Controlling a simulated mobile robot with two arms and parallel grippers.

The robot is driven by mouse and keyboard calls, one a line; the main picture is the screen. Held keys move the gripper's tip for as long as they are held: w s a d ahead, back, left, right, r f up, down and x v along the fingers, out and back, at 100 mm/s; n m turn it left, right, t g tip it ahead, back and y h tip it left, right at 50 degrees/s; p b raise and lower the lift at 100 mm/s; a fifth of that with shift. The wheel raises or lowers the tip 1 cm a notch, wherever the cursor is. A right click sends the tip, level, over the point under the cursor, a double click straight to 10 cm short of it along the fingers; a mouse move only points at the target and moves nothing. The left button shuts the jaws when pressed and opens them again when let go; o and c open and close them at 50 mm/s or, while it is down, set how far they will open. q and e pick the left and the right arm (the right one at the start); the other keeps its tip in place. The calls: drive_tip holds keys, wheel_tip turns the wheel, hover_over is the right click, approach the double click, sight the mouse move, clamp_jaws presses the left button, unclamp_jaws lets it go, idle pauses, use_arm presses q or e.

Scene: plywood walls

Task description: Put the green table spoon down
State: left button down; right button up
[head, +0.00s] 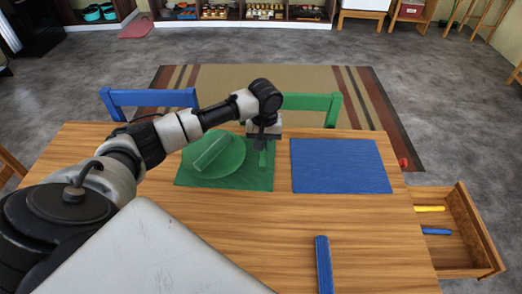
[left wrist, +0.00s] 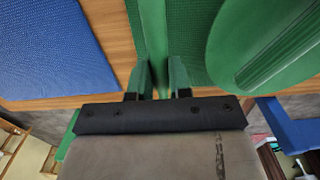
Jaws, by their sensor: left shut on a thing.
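My left gripper (head: 263,147) is over the right part of the green placemat (head: 225,184), pointing down. It is shut on the green table spoon (head: 263,160). In the left wrist view the spoon (left wrist: 154,40) is a long green strip running up from between the fingertips (left wrist: 157,76). It lies close above or on the placemat; I cannot tell whether it touches. A green plate (head: 228,166) with a green roll-shaped thing (head: 211,152) on it is left of the spoon. My right gripper is not in view.
A blue placemat (head: 340,166) lies to the right. A blue roll (head: 324,265) lies near the table's front. An open drawer (head: 473,225) at the right holds a yellow and a blue thing. Blue (head: 150,98) and green (head: 315,102) chairs stand behind the table.

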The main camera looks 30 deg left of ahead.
use_arm(q)
drive_tip(key=shift+s+a+f, duration=0.1)
drive_tip(key=shift+s+f, duration=0.25)
drive_tip(key=shift+s, duration=0.1)
wheel_tip(320, 180, down, 4)
drive_tip(key=shift+w+r, duration=0.1)
drive_tip(key=c, duration=1.1)
unclamp_jaws()
drive_tip(key=shift+o, duration=0.2)
wheel_tip(320, 180, up, 12)
drive_tip(key=shift+r, duration=0.1)
drive_tip(key=shift+p, duration=0.3)
